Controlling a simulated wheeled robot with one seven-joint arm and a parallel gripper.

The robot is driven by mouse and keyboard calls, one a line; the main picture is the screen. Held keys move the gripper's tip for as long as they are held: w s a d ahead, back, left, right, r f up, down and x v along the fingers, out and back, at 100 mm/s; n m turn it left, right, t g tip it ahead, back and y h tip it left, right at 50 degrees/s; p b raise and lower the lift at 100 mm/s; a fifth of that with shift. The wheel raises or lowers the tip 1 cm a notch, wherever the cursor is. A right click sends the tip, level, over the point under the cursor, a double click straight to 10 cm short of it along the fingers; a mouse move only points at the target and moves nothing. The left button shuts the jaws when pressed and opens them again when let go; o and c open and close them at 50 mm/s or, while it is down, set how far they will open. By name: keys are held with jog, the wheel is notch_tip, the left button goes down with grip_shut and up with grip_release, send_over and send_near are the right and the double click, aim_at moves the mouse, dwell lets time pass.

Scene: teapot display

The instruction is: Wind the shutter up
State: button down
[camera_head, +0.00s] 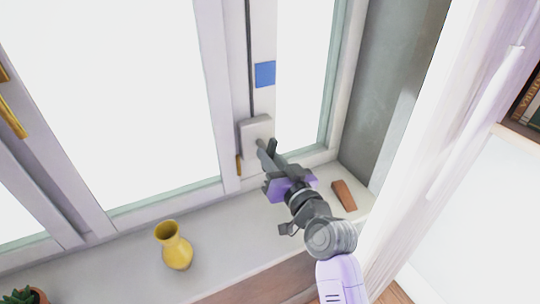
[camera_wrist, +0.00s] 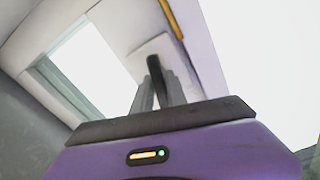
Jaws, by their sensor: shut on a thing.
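A pale winder box (camera_head: 256,131) is mounted on the window frame between two panes, with a dark crank at its front. In the wrist view the dark crank handle (camera_wrist: 170,40) stands out from the pale plate (camera_wrist: 149,52) and runs down between my fingers. My gripper (camera_head: 267,151) is at the front of the box, shut on the crank handle. It also shows in the wrist view (camera_wrist: 158,85). The fingers hide part of the handle. I cannot make out the shutter itself; the panes look bright white.
A blue square (camera_head: 265,74) is on the white strip above the box. A yellow vase (camera_head: 173,246), a brown wedge (camera_head: 344,195) and a potted plant (camera_head: 24,297) are on the sill (camera_head: 120,263). A grey wall (camera_head: 385,95) closes the right side.

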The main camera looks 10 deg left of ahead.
jog(key=m+p, duration=0.2)
jog(key=m, duration=0.3)
jog(key=shift+r+m, duration=0.1)
jog(key=shift+m, duration=0.2)
jog(key=m+p, duration=0.2)
jog(key=m, duration=0.2)
jog(key=shift+s+a, duration=0.1)
jog(key=m+p, duration=0.2)
jog(key=m, duration=0.3)
jog(key=shift+r+m+p, duration=0.15)
jog(key=shift+m+p, duration=1.15)
jog(key=shift+m, duration=1.1)
jog(key=c, duration=1.4)
grip_release()
jog(key=shift+o, duration=0.2)
jog(key=v, duration=0.7)
jog(key=shift+s+d, duration=0.3)
